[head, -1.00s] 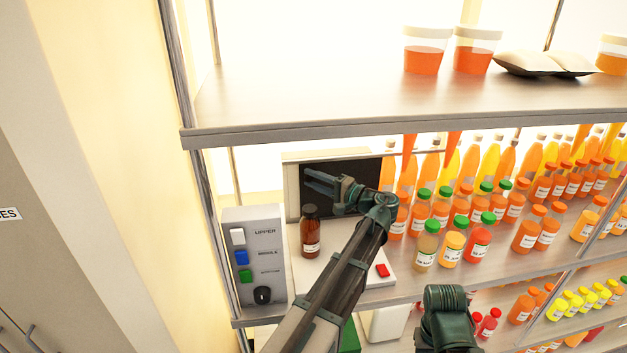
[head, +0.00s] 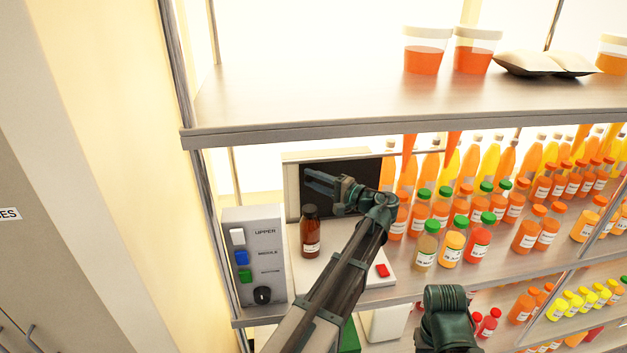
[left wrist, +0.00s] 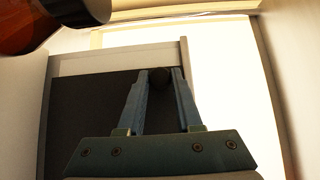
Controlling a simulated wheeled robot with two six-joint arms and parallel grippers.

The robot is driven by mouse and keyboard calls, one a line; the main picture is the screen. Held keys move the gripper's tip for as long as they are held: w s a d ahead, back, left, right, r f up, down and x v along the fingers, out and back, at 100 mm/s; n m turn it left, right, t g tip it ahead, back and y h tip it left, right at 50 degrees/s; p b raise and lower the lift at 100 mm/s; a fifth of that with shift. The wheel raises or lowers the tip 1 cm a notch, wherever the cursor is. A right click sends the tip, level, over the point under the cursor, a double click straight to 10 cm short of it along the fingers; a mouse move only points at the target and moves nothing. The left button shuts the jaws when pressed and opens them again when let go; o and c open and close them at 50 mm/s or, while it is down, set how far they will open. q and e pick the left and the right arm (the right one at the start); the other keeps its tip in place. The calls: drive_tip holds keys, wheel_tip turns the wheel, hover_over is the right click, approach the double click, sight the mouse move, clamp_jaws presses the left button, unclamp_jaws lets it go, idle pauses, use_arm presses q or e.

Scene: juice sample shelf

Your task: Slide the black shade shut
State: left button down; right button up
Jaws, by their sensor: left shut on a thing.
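The black shade (head: 362,172) is a dark flat panel in a pale frame at the back of the middle shelf. It also shows in the left wrist view (left wrist: 90,108), with a pale strip along one edge of it inside the frame. My left gripper (head: 318,184) is in front of the shade. My arm and gripper hide part of the shade. My right gripper does not show; only a dark green part of my right arm is at the bottom.
A brown bottle (head: 311,232) stands close to my left gripper, on a white base with a red button (head: 382,270). A control box (head: 254,257) is at the left. Several juice bottles (head: 452,247) crowd the shelf at right. The upper shelf (head: 300,110) is overhead.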

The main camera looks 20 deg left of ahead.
use_arm(q)
drive_tip(key=s+a, duration=0.2)
drive_tip(key=a, duration=0.1)
drive_tip(key=shift+s+a, duration=0.2)
drive_tip(key=shift+s, duration=0.1)
drive_tip(key=shift+w, duration=0.1)
drive_tip(key=c, duration=0.6)
unclamp_jaws()
drive_tip(key=shift+a, duration=0.15)
drive_tip(key=shift+d, duration=0.2)
drive_tip(key=s+d, duration=0.2)
drive_tip(key=d, duration=1.1)
drive_tip(key=shift+s+d, duration=0.2)
drive_tip(key=shift+s, duration=0.05)
